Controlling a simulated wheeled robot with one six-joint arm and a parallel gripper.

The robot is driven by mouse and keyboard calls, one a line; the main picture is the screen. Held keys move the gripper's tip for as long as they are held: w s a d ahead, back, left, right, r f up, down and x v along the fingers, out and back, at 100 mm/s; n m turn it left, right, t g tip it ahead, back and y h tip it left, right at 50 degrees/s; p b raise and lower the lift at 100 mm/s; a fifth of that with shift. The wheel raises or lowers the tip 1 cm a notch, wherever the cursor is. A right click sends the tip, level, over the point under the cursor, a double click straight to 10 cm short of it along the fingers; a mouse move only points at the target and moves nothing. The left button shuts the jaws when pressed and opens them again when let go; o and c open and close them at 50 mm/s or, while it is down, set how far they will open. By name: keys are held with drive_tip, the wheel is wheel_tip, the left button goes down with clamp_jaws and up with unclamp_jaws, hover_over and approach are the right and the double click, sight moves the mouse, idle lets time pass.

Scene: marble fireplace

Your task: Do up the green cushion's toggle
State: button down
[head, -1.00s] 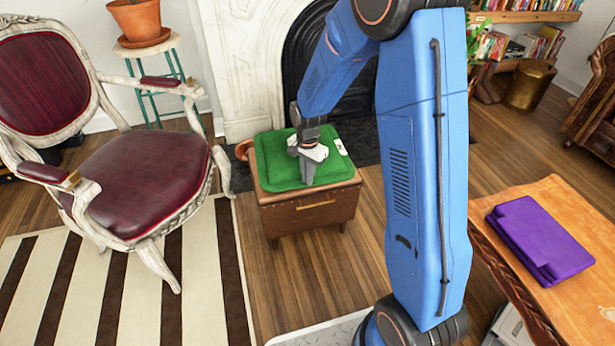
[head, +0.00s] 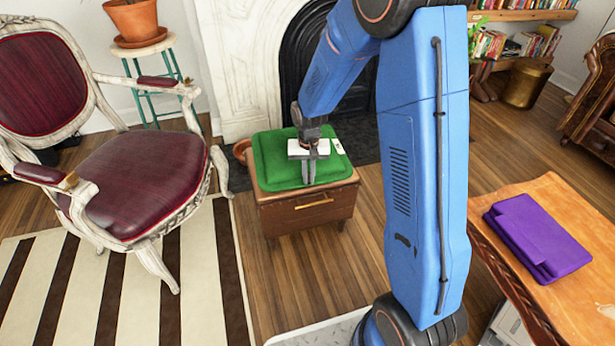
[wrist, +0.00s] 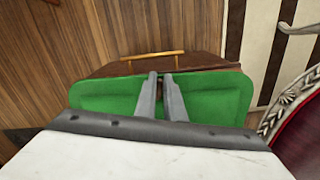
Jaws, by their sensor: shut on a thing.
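The green cushion (head: 277,165) lies flat on top of a small brown wooden chest (head: 300,215). It also fills the middle of the wrist view (wrist: 215,95). My gripper (head: 309,180) points down at the cushion's front part, near the edge above the chest's front. In the wrist view the two fingertips (wrist: 160,76) are close together at the cushion's edge nearest the chest's handle. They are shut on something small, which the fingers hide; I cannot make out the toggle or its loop.
A dark red armchair (head: 135,185) stands close on the left. A wooden table (head: 515,235) with a purple case (head: 540,238) on it stands at the right. A fireplace (head: 240,70) is behind the chest. The floor before the chest is clear.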

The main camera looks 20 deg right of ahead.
drive_tip(key=shift+d+n, duration=0.2)
drive_tip(key=shift+n, duration=0.9)
drive_tip(key=c, duration=2.1)
unclamp_jaws()
drive_tip(key=shift+r, duration=8.7)
